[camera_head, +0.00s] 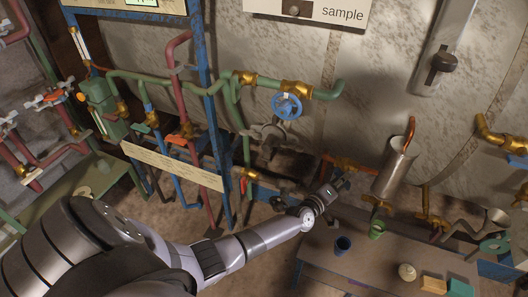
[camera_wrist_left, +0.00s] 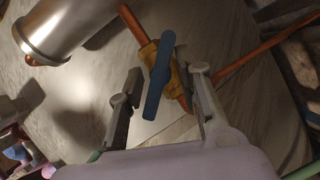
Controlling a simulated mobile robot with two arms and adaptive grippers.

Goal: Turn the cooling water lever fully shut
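A blue lever (camera_wrist_left: 160,77) sits on a brass valve (camera_wrist_left: 178,75) on a copper pipe in the left wrist view. I see no label on it. In the head view the brass valve (camera_head: 345,163) shows just beyond my left gripper (camera_head: 340,184), and I cannot make out the blue lever there. In the left wrist view my left gripper (camera_wrist_left: 164,100) is open, its fingers on either side of the lever's near end. I see a gap on both sides, and contact cannot be made out. My right gripper is not in view.
A metal cylinder (camera_head: 393,174) stands right of the valve and shows in the left wrist view (camera_wrist_left: 70,20). A blue handwheel (camera_head: 287,106) and green pipes are above left.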

